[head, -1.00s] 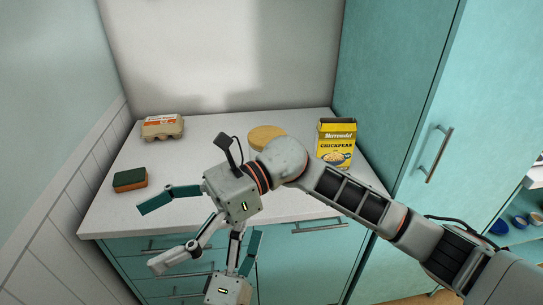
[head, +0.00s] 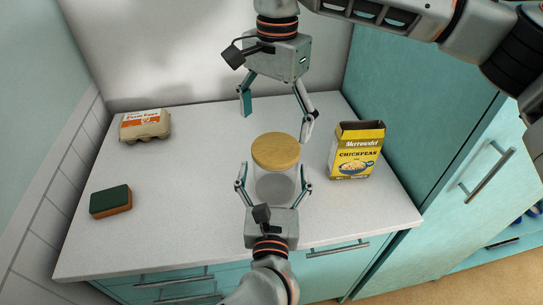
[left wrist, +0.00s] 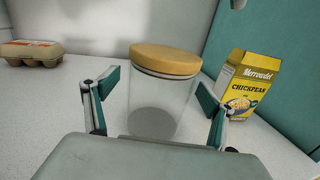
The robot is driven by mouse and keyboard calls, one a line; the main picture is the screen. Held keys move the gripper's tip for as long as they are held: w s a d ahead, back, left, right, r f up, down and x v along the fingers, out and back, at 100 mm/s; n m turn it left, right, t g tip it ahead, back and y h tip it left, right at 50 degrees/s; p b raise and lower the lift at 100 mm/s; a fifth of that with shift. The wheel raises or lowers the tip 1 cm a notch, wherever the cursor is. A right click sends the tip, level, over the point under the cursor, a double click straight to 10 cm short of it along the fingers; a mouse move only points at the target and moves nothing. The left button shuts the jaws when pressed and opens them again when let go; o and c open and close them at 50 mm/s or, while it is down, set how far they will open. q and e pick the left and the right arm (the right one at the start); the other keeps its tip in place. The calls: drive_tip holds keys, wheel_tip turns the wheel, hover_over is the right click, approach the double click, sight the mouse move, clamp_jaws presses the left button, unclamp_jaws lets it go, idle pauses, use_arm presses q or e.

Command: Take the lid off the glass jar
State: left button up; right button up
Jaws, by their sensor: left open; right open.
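The glass jar (head: 274,187) stands upright on the counter with its round wooden lid (head: 276,150) on top. In the left wrist view the clear jar (left wrist: 158,108) and its lid (left wrist: 166,59) are in front of the camera. My left gripper (head: 273,188) is open, with one finger on each side of the jar's body; I cannot tell whether they touch the glass. My right gripper (head: 277,128) is open and empty above the lid, pointing down, its fingers spread wide.
A yellow chickpea box (head: 356,151) stands to the right of the jar. An egg carton (head: 145,125) and a green and orange sponge (head: 111,201) lie on the left of the counter (head: 190,190). Tall teal cabinets (head: 450,150) stand at the right.

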sight(276, 148)
use_arm(q)
drive_tip(key=shift+w+d+f, duration=0.15)
drive_tip(key=shift+w+d, duration=0.05)
drive_tip(key=shift+w, duration=0.3)
use_arm(e)
drive_tip(key=shift+w+d+r, duration=0.2)
drive_tip(key=shift+w+r, duration=0.05)
drive_tip(key=shift+w, duration=0.3)
use_arm(q)
drive_tip(key=shift+w, duration=0.3)
use_arm(e)
drive_tip(key=shift+s, duration=0.15)
use_arm(q)
drive_tip(key=shift+w, duration=3.3)
